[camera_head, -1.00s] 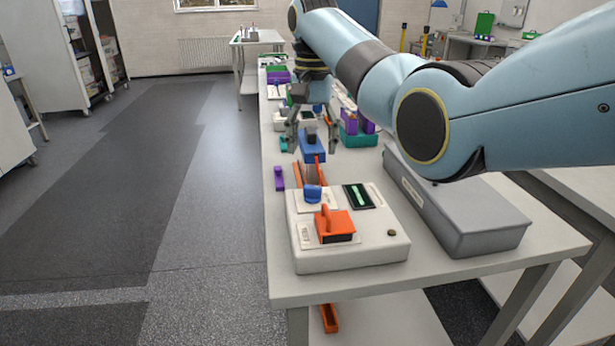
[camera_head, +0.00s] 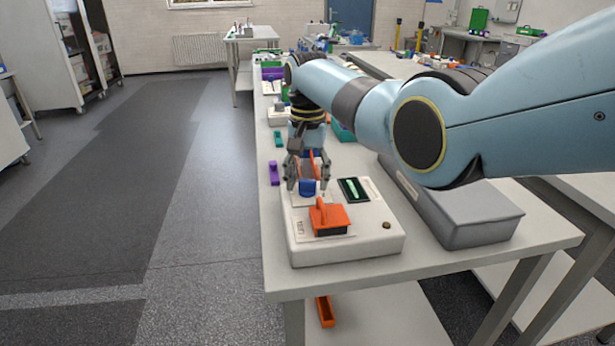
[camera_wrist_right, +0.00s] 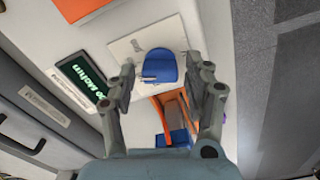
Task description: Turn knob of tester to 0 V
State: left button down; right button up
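The tester (camera_head: 365,232) is a white box near the front of the table. On its top are a blue knob (camera_head: 307,188), a dark display (camera_head: 354,190) with green characters, and an orange switch (camera_head: 328,215). In the right wrist view the knob (camera_wrist_right: 165,68) sits on a pale plate, and the display (camera_wrist_right: 82,82) is too small to read surely. My right gripper (camera_head: 308,185) is open, pointing down at the knob. In the wrist view its fingers (camera_wrist_right: 168,72) are on either side of the knob, apart from it. My left gripper is out of view.
A long grey case (camera_head: 455,215) lies right of the tester. A purple piece (camera_head: 274,173) and a green piece (camera_head: 278,139) lie near the table's left edge. An orange part (camera_wrist_right: 164,112) and a blue part (camera_wrist_right: 172,139) show just beyond the knob. Floor to the left is clear.

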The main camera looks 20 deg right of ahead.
jog(key=c, duration=0.9)
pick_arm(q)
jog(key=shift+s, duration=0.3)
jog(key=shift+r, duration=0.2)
pick_arm(e)
jog(key=shift+r, duration=0.1)
jog(key=n+p, duration=0.2)
jog(key=n, duration=0.1)
jog(key=shift+r, duration=0.1)
jog(key=n+p, duration=0.1)
jog(key=n, duration=0.2)
jog(key=shift+n, duration=0.4)
jog(key=n+p, duration=0.1)
jog(key=n, duration=0.3)
jog(key=shift+n, duration=0.3)
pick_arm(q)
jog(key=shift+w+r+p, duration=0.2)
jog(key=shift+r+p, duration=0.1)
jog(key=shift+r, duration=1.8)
pick_arm(e)
jog(key=shift+n, duration=2.2)
